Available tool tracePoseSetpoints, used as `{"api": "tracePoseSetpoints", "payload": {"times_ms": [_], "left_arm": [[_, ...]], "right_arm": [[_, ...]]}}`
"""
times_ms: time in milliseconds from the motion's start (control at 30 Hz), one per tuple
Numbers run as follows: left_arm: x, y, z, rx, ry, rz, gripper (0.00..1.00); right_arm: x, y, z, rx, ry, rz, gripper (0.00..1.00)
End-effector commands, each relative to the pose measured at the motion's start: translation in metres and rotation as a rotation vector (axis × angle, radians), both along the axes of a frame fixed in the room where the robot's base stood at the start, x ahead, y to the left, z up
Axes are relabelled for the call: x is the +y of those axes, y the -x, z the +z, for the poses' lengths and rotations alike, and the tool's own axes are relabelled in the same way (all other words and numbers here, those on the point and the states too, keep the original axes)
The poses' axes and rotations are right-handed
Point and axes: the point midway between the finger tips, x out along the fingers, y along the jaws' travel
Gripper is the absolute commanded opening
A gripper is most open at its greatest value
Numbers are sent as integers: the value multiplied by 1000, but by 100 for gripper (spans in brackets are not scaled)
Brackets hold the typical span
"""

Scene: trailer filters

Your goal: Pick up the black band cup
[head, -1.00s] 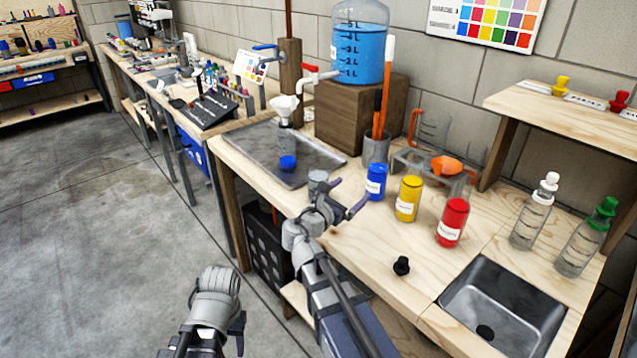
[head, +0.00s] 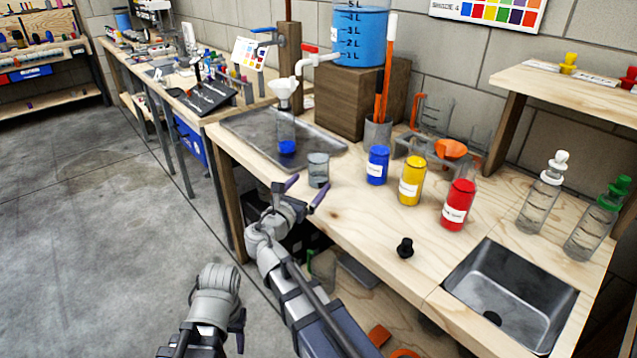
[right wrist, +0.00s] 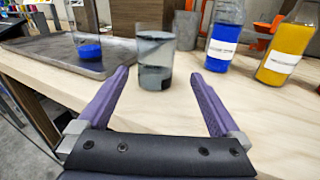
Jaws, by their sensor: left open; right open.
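A small clear grey cup with a dark band (head: 318,170) stands upright on the wooden bench, just in front of the metal tray. In the right wrist view the cup (right wrist: 154,50) stands straight ahead, with its dark band low on its wall. My right gripper (head: 307,190) is open and empty at the bench's front edge, on the near side of the cup. In the right wrist view its purple fingers (right wrist: 160,76) point toward the cup, which is beyond the tips. My left gripper (head: 240,330) is low over the floor, away from the bench, and mostly hidden by its own wrist.
The metal tray (head: 245,126) holds a bottle with blue liquid (head: 286,140) under a funnel. Blue (head: 377,165), yellow (head: 411,182) and red (head: 458,205) bottles stand right of the cup. A black cap (head: 405,248) and a sink (head: 510,290) are nearer. Bare wood lies between cup and cap.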

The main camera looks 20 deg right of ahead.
Motion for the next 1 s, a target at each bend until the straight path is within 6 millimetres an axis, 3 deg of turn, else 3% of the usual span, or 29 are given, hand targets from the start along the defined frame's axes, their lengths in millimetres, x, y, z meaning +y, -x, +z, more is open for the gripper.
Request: {"api": "tracePoseSetpoints", "payload": {"times_ms": [33,267,500,733,1000], "left_arm": [[0,0,-7,0,0,0,50],[0,0,-6,0,0,0,50],[0,0,-6,0,0,0,50],[0,0,-6,0,0,0,50],[0,0,-6,0,0,0,50]], "right_arm": [[2,-2,-5,6,20,7,100],[2,-4,-2,13,45,13,100],[-13,-21,-2,12,44,11,100],[-17,-26,-2,12,42,12,100],[-38,-54,-2,12,42,10,100]]}}
